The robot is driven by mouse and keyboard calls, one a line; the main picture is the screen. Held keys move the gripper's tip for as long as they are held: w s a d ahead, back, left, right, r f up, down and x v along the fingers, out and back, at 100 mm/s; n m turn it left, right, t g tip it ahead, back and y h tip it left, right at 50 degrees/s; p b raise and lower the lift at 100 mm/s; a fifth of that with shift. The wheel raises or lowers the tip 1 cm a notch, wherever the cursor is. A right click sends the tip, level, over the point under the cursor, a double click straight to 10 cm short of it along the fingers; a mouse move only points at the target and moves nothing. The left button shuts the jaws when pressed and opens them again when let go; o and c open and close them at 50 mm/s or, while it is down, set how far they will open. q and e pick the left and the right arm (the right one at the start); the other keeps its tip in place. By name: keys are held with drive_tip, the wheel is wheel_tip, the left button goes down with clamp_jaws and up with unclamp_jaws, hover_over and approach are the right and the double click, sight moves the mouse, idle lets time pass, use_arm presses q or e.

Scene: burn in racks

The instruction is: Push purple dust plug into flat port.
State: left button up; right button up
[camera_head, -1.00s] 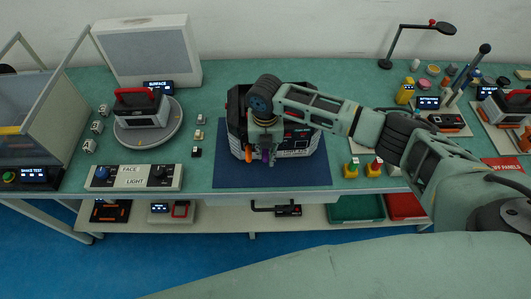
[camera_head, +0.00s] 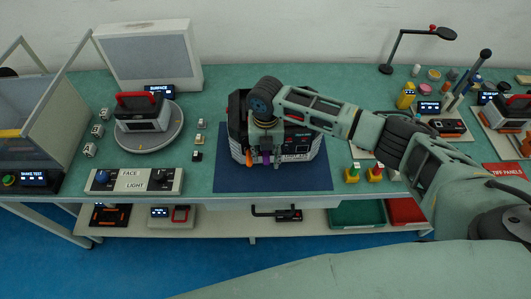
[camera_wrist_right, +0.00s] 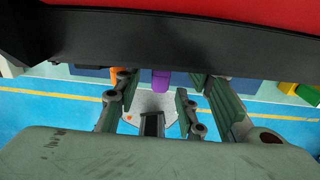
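The purple dust plug (camera_head: 265,157) is at the front of a dark device (camera_head: 300,140) with a red and black top, standing on a blue mat (camera_head: 225,176). The plug also shows in the wrist view (camera_wrist_right: 161,81), between the spread fingers, with space on both sides. My right gripper (camera_head: 264,158) points down at the device's front, its fingers apart around the plug. In the wrist view my right gripper (camera_wrist_right: 158,105) is open. The flat port is hidden, so I cannot tell how deep the plug sits. My left gripper is not in view.
An orange plug (camera_head: 249,158) sits close left of the purple one and also shows in the wrist view (camera_wrist_right: 117,75). Yellow-based parts (camera_head: 352,174) stand right of the mat. A control box (camera_head: 135,181) and turntable (camera_head: 148,136) are at left. The mat's front is clear.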

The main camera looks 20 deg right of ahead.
sight(266, 157)
drive_tip(key=shift+d+r, duration=0.1)
wheel_tip(266, 157, up, 12)
idle(0.5)
idle(0.4)
